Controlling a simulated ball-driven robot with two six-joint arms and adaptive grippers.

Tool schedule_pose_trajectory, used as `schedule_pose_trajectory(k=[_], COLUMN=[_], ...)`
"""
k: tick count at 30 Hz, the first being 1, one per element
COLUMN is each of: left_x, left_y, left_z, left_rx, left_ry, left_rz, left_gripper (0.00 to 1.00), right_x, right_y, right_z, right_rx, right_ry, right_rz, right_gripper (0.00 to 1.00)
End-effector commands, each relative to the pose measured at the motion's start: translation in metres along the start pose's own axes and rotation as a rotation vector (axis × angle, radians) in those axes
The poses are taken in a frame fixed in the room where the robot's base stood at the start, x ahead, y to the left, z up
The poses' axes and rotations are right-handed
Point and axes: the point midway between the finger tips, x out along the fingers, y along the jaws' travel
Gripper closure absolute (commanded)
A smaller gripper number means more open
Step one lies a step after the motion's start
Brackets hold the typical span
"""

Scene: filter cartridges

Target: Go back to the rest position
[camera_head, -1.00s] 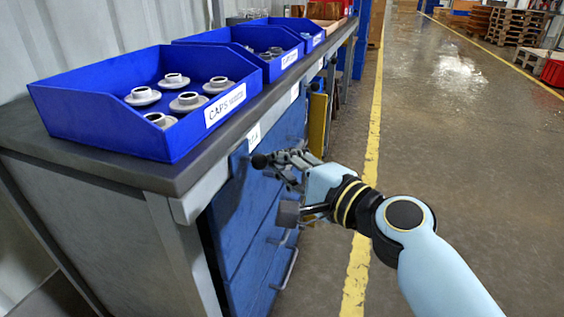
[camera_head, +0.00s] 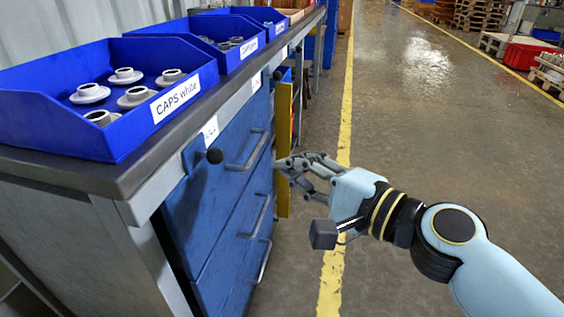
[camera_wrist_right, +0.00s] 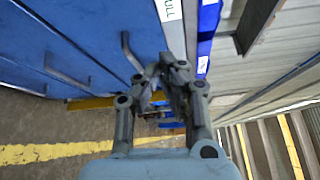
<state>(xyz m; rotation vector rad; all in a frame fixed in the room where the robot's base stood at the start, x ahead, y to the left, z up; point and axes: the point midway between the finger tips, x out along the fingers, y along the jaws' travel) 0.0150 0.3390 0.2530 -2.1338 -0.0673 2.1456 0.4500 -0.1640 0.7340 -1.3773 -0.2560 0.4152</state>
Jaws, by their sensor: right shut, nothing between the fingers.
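My right gripper (camera_head: 284,165) is in the middle of the head view, reaching in from the right. Its fingers are shut with nothing between them. It is beside the blue drawer front (camera_head: 228,178), to the right of the top drawer handle (camera_head: 248,152), with a gap between. In the right wrist view the gripper (camera_wrist_right: 165,62) shows its fingertips close together, with the drawer fronts on the left. My left gripper is not in view.
A workbench (camera_head: 112,178) carries blue bins; the nearest bin (camera_head: 100,142), labelled CAPS white, holds several white caps (camera_head: 90,93). A yellow panel (camera_head: 284,150) stands beyond the drawers. The floor (camera_head: 420,130) to the right is open, with a yellow line. Pallets lie far back.

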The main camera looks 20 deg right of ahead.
Motion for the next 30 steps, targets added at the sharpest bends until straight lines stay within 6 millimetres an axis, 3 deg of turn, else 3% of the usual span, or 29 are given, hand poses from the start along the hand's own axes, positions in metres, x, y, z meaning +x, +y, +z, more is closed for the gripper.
schedule_pose_trajectory(k=[9,14,18,20,23,26,30], left_x=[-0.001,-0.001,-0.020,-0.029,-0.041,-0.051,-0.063], left_y=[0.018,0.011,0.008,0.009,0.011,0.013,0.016], left_z=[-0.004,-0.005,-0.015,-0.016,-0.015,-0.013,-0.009], left_rx=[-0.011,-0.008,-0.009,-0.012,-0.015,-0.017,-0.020], left_ry=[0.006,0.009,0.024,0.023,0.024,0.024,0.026], left_rz=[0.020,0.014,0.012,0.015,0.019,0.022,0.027], left_gripper=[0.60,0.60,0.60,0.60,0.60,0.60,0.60], right_x=[-0.001,0.000,-0.001,-0.004,-0.020,-0.054,-0.124], right_y=[0.000,-0.001,-0.012,0.020,0.091,0.169,0.265], right_z=[0.000,0.000,0.001,-0.008,-0.025,-0.040,-0.051], right_rx=[0.000,-0.001,0.001,-0.011,-0.085,-0.201,-0.384], right_ry=[0.000,0.000,0.003,0.027,0.071,0.094,0.064], right_rz=[-0.001,-0.001,0.014,0.100,0.280,0.489,0.776], right_gripper=[1.00,1.00,1.00,1.00,1.00,1.00,1.00])
